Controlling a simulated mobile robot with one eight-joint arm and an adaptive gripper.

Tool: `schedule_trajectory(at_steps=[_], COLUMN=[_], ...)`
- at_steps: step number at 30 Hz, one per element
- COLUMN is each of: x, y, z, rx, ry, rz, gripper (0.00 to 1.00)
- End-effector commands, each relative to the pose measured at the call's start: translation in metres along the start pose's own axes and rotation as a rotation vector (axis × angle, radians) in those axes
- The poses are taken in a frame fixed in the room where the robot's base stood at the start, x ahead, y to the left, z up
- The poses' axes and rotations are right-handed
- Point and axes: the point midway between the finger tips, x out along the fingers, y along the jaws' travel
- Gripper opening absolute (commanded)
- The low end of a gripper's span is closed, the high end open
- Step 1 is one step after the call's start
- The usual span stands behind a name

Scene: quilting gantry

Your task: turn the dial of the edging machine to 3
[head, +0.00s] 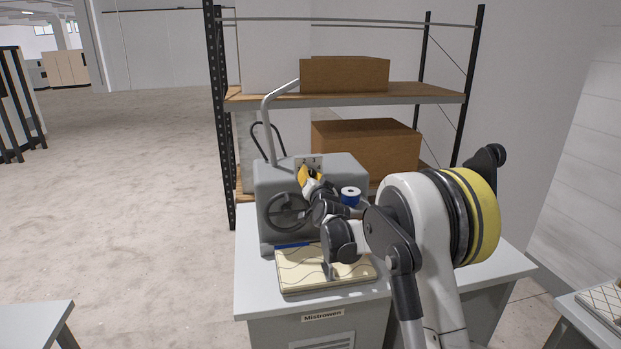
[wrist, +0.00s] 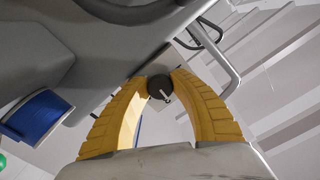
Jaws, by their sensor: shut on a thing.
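The edging machine (head: 264,180) is a grey housing on a light table, with a handwheel (head: 287,211) on its front. A pale plate with numerals (head: 311,160) shows on the machine's upper front, just above my gripper. My gripper (head: 308,174) has yellow fingers and reaches the machine's front below that plate. In the wrist view my gripper (wrist: 160,84) is shut on the dial (wrist: 160,87), a small dark round knob with a light pointer mark. The fingers touch it from both sides. In the head view the dial is hidden behind the fingers, and I cannot read which number the pointer is at.
A blue-and-white spool (head: 350,196) is right of my gripper; its blue side shows in the wrist view (wrist: 35,115). A bent metal rod (head: 266,125) rises from the machine. A quilted pad (head: 300,278) lies in front. Shelving with cardboard boxes (head: 345,75) stands behind. The floor at left is clear.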

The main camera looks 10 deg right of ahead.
Motion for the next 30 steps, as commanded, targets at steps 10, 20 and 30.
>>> schedule_trajectory(at_steps=[10,20,30], x=[-0.0002,-0.0003,-0.0003], y=[0.0001,-0.0003,-0.0003], z=[0.0009,0.0005,0.0004], rx=[0.238,0.336,0.347], ry=[-0.001,-0.001,-0.001], rz=[0.0,0.0,0.0], gripper=[0.0,0.0,0.0])
